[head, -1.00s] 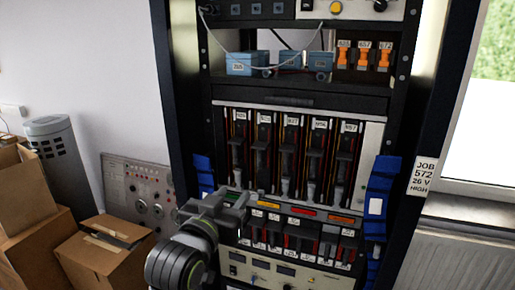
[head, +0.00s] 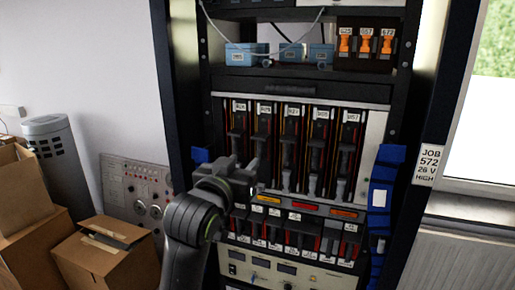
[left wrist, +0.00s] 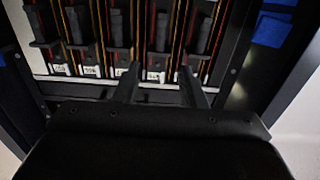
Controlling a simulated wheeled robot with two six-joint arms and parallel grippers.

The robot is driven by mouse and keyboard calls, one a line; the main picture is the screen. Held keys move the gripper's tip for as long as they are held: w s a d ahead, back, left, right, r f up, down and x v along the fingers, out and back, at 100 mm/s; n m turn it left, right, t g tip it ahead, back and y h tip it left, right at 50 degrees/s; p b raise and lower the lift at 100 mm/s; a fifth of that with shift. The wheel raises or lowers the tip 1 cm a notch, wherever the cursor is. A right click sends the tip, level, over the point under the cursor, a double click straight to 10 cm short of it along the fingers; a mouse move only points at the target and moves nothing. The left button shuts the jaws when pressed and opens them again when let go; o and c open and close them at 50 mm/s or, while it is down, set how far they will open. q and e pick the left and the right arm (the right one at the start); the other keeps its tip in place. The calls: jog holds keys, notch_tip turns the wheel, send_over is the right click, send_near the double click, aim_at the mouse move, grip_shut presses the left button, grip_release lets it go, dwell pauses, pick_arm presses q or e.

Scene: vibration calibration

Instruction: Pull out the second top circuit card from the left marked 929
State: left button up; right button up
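A row of upright circuit cards with black handles and white labels fills the upper bay of the rack. The second top card from the left (head: 263,135) sits in its slot; its label is too small to read surely. My left gripper (head: 254,178) is just in front of the lower ends of the left cards, apart from them. In the left wrist view, which looks upside down, its two fingers (left wrist: 160,88) are spread with nothing between them, and the card row (left wrist: 122,35) lies beyond. My right gripper is not in view.
A lower row of short cards (head: 290,233) sits under yellow, orange and red labels. Blue strips (head: 382,190) hang at the rack's right. Blue boxes (head: 240,54) and orange switches (head: 365,44) are above. Cardboard boxes (head: 105,255) stand at left.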

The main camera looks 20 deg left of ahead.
aim_at(259, 145)
pick_arm(q)
jog(key=w+p, duration=0.2)
jog(key=w, duration=0.8)
jog(key=shift+w+d+p, duration=0.15)
jog(key=shift+d+p, duration=0.05)
jog(key=shift+p, duration=0.15)
grip_shut()
